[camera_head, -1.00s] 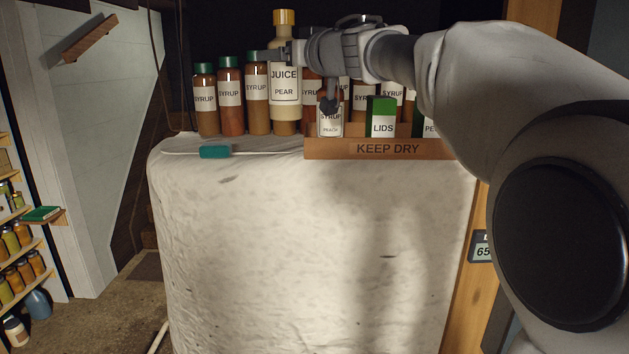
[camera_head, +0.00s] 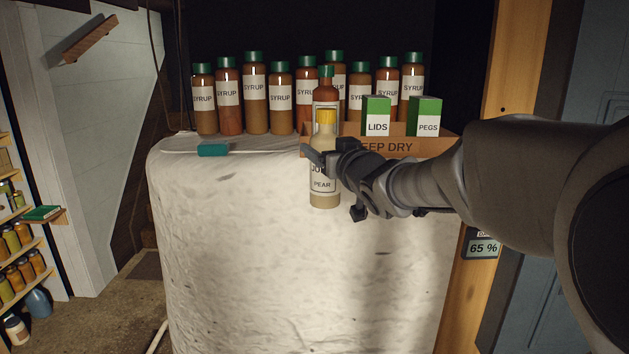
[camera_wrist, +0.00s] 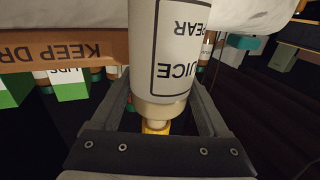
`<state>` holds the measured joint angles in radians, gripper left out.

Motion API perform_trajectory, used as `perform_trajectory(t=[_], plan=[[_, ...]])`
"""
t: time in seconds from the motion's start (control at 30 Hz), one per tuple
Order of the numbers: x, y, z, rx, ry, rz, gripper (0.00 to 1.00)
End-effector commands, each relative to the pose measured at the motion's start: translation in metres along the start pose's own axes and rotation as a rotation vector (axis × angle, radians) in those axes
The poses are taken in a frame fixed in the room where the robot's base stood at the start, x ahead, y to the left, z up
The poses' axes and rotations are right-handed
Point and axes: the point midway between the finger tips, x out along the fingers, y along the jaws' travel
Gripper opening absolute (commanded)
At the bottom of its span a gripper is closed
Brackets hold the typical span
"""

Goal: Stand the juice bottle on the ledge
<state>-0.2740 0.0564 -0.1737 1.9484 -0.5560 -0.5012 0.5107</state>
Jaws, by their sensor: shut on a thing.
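The juice bottle (camera_head: 324,198) is pale with a yellow cap and a "JUICE PEAR" label. My gripper (camera_head: 318,158) is shut around its upper part and holds it roughly upright. In the head view it shows against the front of the pale, rough ledge (camera_head: 235,165), its base below the ledge's top edge. The wrist view shows the bottle (camera_wrist: 170,55) upside down between both fingers of my gripper (camera_wrist: 160,98). My fingers hide part of the label.
Several syrup bottles (camera_head: 255,95) stand in a row at the back of the ledge. A wooden "KEEP DRY" crate (camera_head: 400,146) on the right holds green-topped boxes (camera_head: 377,116). A teal-handled tool (camera_head: 213,150) lies at the front left edge.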

Motion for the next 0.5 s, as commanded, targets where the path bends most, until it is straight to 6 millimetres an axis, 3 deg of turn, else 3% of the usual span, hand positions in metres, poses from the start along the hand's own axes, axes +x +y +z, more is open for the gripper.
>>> perform_trajectory(t=[0.3,0.5], plan=[[-0.032,0.058,0.149,0.000,-0.014,0.195,0.04],[-0.046,0.085,0.215,-0.002,-0.008,0.285,0.04]])
